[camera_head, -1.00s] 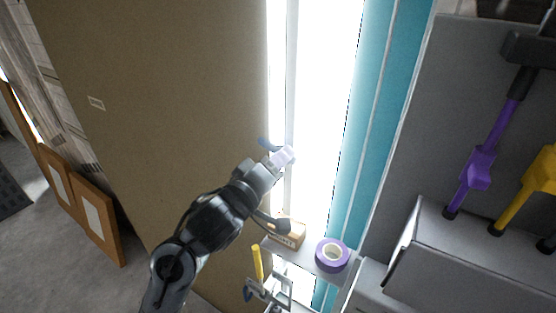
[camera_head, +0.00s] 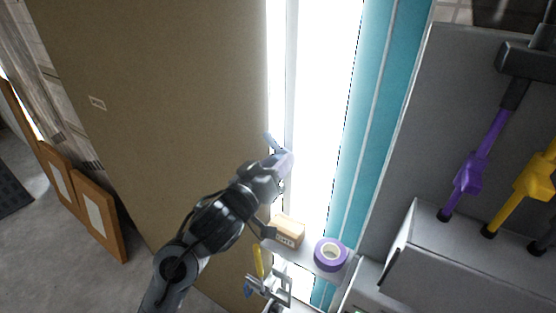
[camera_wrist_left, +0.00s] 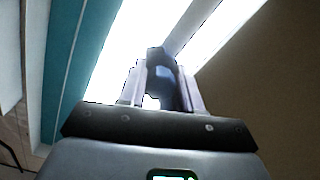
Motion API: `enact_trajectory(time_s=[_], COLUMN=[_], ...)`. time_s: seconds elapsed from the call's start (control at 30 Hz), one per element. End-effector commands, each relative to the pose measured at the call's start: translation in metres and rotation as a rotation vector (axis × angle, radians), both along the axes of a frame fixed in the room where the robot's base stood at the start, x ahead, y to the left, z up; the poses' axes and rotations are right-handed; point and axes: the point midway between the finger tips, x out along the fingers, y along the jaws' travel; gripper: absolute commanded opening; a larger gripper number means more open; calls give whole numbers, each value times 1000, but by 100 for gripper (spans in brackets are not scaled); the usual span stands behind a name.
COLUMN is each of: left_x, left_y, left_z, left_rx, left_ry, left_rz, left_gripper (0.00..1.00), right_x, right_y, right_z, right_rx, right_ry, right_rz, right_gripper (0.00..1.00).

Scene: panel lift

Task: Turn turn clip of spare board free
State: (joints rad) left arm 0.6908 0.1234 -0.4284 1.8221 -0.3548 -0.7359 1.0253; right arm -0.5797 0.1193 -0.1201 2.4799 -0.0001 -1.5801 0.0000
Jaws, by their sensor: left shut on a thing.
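The spare board (camera_head: 170,120) is a large brown panel standing upright on the left of the head view. The turn clip (camera_head: 273,143) is a small dark blue piece at the board's right edge, tilted, partly hidden by my gripper. My left gripper (camera_head: 283,162) is at that edge, shut on the clip. In the left wrist view the dark blue clip (camera_wrist_left: 163,72) sits between the two pale fingers of the left gripper (camera_wrist_left: 163,90). Whether the clip still overlaps the board cannot be told. My right gripper is not in view.
A small shelf (camera_head: 305,263) below my gripper holds a cardboard box (camera_head: 288,231) and a purple tape roll (camera_head: 331,254). A clamp with a yellow handle (camera_head: 258,262) is beside it. Purple (camera_head: 470,175) and yellow (camera_head: 535,180) tools stand at the right.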

Motion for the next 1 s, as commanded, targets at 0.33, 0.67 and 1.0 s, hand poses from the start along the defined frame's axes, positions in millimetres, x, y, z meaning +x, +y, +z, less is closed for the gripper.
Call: enact_trajectory(time_s=[0.33, 0.67, 1.0], left_x=[0, 0, 0], left_y=[2, 2, 1], left_z=[4, 4, 5], left_rx=[279, 547, 821], left_ry=[-179, -344, -513], left_rz=[4, 3, 4], left_gripper=[4, 3, 4], right_x=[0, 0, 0], right_y=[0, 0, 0], right_z=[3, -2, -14], right_rx=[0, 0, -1], right_ry=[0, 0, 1], right_rz=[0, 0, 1], right_gripper=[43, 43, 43])
